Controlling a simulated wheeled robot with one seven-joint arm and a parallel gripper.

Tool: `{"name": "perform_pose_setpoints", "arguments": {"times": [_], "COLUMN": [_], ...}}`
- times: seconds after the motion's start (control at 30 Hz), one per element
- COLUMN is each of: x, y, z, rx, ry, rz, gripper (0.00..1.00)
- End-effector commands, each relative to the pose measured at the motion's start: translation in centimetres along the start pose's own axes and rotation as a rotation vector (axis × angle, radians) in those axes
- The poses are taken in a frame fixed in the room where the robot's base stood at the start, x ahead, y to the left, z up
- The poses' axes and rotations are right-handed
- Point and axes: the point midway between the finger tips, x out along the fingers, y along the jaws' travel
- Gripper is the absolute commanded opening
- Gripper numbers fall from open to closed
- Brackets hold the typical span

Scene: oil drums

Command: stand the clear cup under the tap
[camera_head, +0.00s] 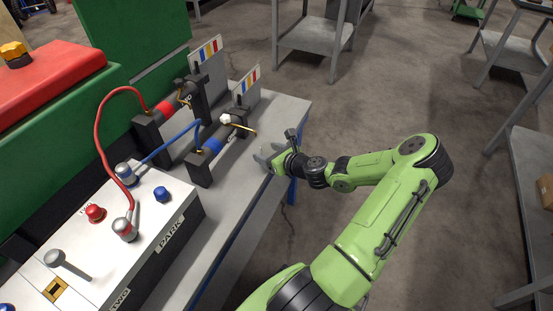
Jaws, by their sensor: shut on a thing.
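My gripper (267,157) is at the right edge of the grey bench (235,205), right of the blue-banded black unit. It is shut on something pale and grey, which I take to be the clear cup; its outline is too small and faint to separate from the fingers. The front unit (203,168) has a white knob (227,118) and a thin brass spout (245,129) pointing towards my gripper. The rear unit (148,135) has a red band and a similar brass part (185,101). I cannot tell for sure which is the tap.
A red hose (98,125) and a blue hose (168,149) run to a white control box (130,240) with levers and buttons. Striped panels (250,83) stand behind the units. A green machine (60,130) is at left. Bare bench lies in front of the units.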

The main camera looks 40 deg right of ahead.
Motion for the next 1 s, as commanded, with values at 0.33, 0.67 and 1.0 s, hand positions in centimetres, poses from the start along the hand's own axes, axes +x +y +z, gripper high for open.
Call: {"name": "perform_pose_setpoints", "arguments": {"times": [0.33, 0.67, 1.0], "x": [3.8, 6.0, 6.1], "y": [0.3, 0.3, 0.3], "z": [1.6, 2.3, 2.2], "rx": [0.000, 0.001, 0.001], "ry": [-0.001, 0.000, 0.000], "rz": [0.002, 0.001, 0.001], "gripper": [0.37, 0.37, 0.37]}}
